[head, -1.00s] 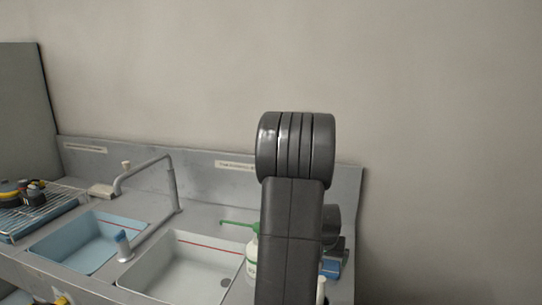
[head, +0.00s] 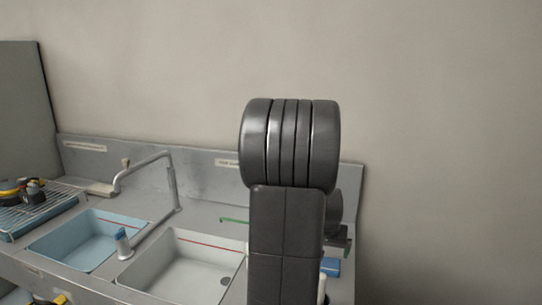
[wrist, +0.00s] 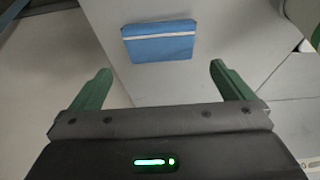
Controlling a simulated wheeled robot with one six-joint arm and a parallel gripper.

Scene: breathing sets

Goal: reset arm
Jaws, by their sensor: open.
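My gripper (wrist: 160,80) shows in the wrist view with its two green fingers spread wide apart and nothing between them. A blue block-like item with a pale stripe (wrist: 160,42) lies on the grey counter beyond the fingertips, apart from them. In the head view my dark arm stands upright in front of the counter and hides part of it. The gripper's fingers cannot be made out there. The blue item (head: 331,266) shows just right of my arm.
A counter holds a blue basin (head: 88,240) and a white basin (head: 185,265), with a grey faucet (head: 150,165) between them. A wire rack (head: 40,208) with dark and yellow items stands at the left. A green pump nozzle (head: 232,220) is partly hidden by my arm. The right side is bare wall.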

